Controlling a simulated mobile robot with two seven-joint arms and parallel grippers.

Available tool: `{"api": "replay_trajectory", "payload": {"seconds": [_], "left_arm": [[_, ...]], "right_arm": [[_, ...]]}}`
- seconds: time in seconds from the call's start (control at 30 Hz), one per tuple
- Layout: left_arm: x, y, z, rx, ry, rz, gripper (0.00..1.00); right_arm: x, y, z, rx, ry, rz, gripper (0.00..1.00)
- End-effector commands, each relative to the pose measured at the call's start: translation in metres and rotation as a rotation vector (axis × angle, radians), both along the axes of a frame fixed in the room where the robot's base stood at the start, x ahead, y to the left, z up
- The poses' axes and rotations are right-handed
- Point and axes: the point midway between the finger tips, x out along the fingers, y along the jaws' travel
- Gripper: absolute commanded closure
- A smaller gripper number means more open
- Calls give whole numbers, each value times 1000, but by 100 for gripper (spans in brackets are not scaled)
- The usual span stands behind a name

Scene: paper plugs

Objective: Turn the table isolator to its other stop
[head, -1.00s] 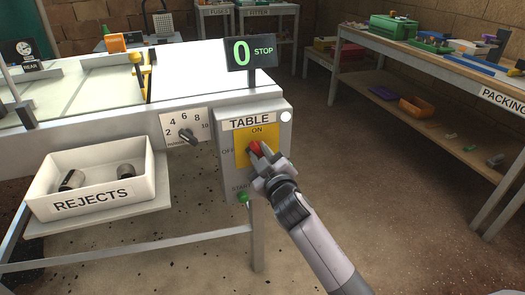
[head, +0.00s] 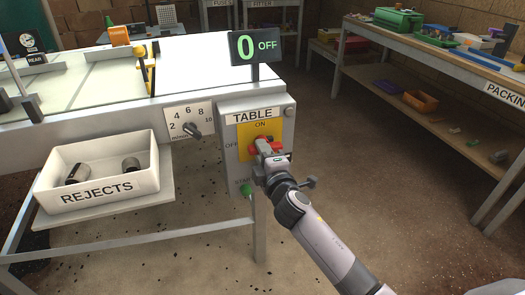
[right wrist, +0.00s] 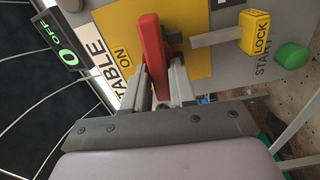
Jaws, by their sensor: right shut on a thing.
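The table isolator's red handle (right wrist: 152,50) sits on a yellow plate (head: 272,127) on the grey panel marked TABLE, with ON above and OFF at the left. The handle lies roughly level across the plate, along the line of the lettering. My right gripper (head: 265,150) is shut on the handle; in the right wrist view its fingers (right wrist: 159,82) stand on either side of it. The gripper hides part of the handle in the head view. The display (head: 255,45) above reads 0 OFF. My left gripper is not in view.
A yellow LOCK tag (right wrist: 255,32) and green START button (right wrist: 292,55) are close to my right gripper. A speed dial (head: 191,129) and white REJECTS tray (head: 100,170) are to the left. The packing bench (head: 440,55) stands right, with open floor between.

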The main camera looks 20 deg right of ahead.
Motion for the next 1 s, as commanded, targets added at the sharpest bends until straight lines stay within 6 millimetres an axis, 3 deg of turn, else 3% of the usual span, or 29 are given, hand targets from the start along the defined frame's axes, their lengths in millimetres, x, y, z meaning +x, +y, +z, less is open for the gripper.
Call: {"api": "replay_trajectory", "payload": {"seconds": [0.77, 0.8, 0.83, 1.0], "left_arm": [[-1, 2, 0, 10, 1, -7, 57], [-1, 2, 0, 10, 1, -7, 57], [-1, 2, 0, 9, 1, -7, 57], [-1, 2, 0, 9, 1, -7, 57]], "right_arm": [[0, 0, -3, -103, -2, 0, 100], [0, 0, -3, -103, -2, 0, 65], [0, 0, -2, -103, -2, 0, 55], [0, 0, -2, -101, -2, 0, 55]]}}
